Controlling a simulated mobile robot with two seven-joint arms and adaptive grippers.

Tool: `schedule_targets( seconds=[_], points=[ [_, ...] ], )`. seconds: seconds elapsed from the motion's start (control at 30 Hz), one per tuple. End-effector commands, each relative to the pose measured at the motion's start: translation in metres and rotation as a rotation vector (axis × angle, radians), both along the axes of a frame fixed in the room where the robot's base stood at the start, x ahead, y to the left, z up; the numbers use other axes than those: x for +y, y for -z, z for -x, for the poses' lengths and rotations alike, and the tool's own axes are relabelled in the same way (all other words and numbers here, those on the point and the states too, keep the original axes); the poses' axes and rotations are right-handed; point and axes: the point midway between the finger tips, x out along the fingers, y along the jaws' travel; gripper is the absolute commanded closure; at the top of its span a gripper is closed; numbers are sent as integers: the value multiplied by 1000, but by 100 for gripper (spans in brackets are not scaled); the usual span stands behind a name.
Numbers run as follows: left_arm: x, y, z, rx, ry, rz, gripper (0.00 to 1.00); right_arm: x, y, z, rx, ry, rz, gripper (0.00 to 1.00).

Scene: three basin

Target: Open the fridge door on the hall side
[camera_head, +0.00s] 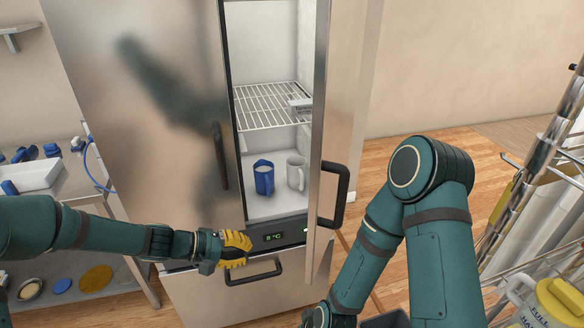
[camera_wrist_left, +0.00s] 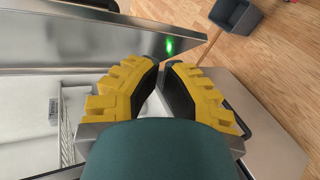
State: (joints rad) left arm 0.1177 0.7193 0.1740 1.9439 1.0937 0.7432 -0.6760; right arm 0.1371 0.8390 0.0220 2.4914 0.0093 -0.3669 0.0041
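The steel fridge has a closed left door (camera_head: 150,110) with a dark handle (camera_head: 221,155). Its right door (camera_head: 319,110) stands open, swung out toward me and seen nearly edge-on, with a dark handle (camera_head: 343,195) on its outer face. My left gripper (camera_head: 248,247) is in front of the fridge opening, by the lit display, left of the open door. The open door also shows there as a grey panel (camera_wrist_left: 80,57). My right gripper is out of frame.
A wire shelf (camera_head: 268,105), a blue cup (camera_head: 264,180) and a white mug (camera_head: 296,172) are inside the fridge. A drawer handle (camera_head: 253,273) is below. A rack (camera_head: 545,165) stands at right; a side table (camera_head: 75,180) at left.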

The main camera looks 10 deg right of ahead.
Motion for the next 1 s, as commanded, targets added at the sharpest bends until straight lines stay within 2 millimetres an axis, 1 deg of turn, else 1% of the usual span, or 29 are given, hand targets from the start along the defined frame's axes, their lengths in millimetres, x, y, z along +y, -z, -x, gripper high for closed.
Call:
schedule_targets(
  seconds=[0.03,0.1,0.2,0.3,0.43,0.57,0.9,0.97,1.0],
  points=[
    [-6,-42,-18,-50,-10,99,100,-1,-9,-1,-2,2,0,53],
    [-12,-86,-35,-115,-18,227,100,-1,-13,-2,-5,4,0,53],
    [-14,-131,-50,-187,-30,353,100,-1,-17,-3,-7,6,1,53],
    [-14,-155,-57,-229,-36,419,100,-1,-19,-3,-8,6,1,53],
    [-21,-161,-59,-240,-36,439,100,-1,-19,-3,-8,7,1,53],
    [-38,-160,-61,-238,-34,438,100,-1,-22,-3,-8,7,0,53],
    [-104,-160,-71,-236,-34,436,100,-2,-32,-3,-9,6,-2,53],
    [-114,-159,-72,-236,-34,435,100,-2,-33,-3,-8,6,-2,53],
    [-120,-160,-69,-235,-34,434,100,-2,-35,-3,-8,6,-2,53]
  ],
)
